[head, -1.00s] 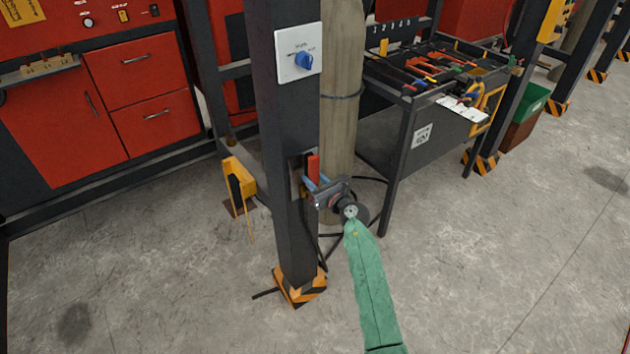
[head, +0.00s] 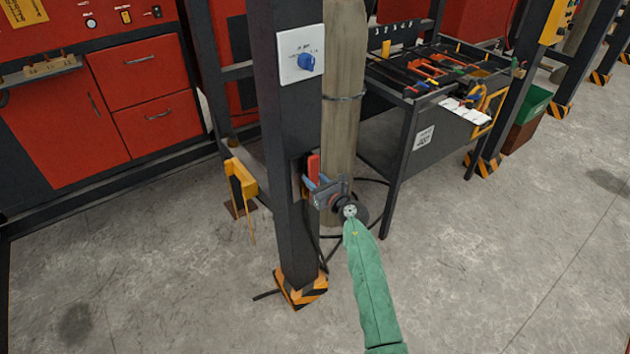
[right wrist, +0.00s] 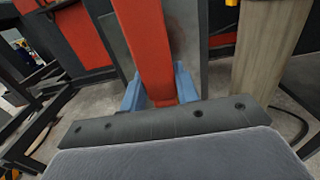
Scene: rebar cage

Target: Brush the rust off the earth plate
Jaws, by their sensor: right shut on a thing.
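My right gripper (head: 318,186) has blue fingers and is shut on a red brush handle (head: 313,168) at the side of the dark steel post. In the right wrist view the red handle (right wrist: 148,45) stands upright between the blue fingers (right wrist: 158,92). Behind it is a grey plate surface (right wrist: 188,35) with a brownish rust patch, which looks like the earth plate. The handle covers the plate's middle. The brush's bristles are hidden, so I cannot tell whether they touch the plate. My left gripper is out of view.
The dark post (head: 295,130) carries a blue rotary switch (head: 305,62) and has a striped foot (head: 302,288). A wooden-looking round column (head: 342,110) stands close behind. A tool table (head: 385,150) is to the right. A yellow bracket (head: 240,178) is left of the post. The front floor is clear.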

